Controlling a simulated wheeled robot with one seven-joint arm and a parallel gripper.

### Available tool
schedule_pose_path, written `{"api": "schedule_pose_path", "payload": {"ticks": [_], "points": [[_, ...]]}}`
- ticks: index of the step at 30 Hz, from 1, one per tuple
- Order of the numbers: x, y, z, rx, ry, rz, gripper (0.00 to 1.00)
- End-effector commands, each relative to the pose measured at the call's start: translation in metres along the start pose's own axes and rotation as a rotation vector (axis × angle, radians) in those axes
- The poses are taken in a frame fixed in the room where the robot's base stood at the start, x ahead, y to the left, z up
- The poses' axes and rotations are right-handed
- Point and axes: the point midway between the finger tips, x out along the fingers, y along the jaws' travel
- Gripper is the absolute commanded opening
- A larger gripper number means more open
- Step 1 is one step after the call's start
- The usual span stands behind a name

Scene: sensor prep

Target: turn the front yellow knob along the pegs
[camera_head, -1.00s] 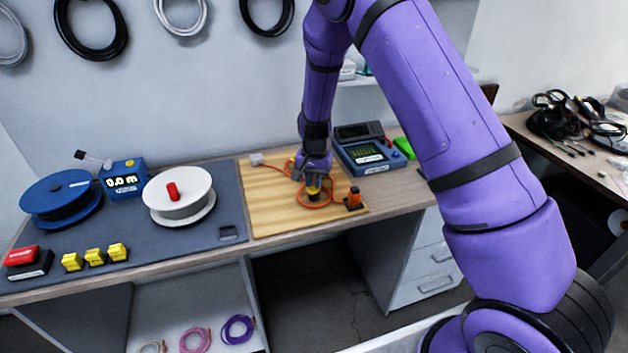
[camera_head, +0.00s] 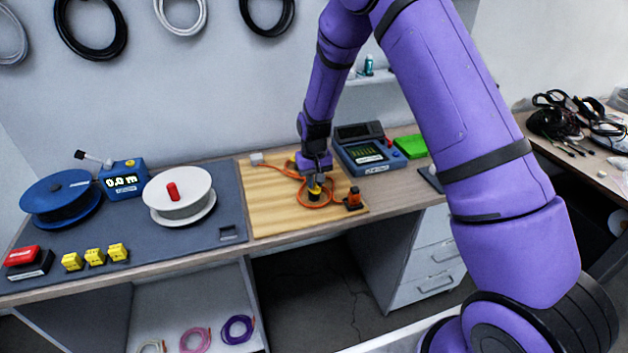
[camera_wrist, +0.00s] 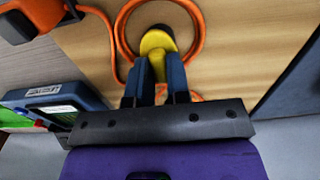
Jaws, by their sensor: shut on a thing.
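The front yellow knob (camera_wrist: 158,42) stands on the wooden board (camera_head: 262,215), inside a loop of orange cable (camera_wrist: 198,22). My gripper (camera_wrist: 158,72) is shut on the knob, with a dark finger on each side of it. The pegs cannot be made out clearly in either view.
An orange and black connector (camera_head: 354,198) stands at the board's right edge. A blue meter (camera_head: 368,152) and a green block (camera_head: 411,146) are behind it. A white spool (camera_head: 180,195), a blue spool (camera_head: 62,196) and several yellow blocks (camera_head: 95,257) lie on the mat to the left.

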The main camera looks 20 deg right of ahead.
Motion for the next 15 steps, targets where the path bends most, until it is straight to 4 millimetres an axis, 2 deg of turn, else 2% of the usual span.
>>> {"api": "schedule_pose_path", "payload": {"ticks": [12, 13, 15], "points": [[-0.0008, 0.0, -0.0009, -0.007, 0.003, 0.0, 0.0], [-0.0008, 0.0, -0.0009, -0.007, 0.003, 0.0, 0.24], [-0.0007, 0.0, -0.0008, -0.007, 0.002, 0.0, 0.4]]}}
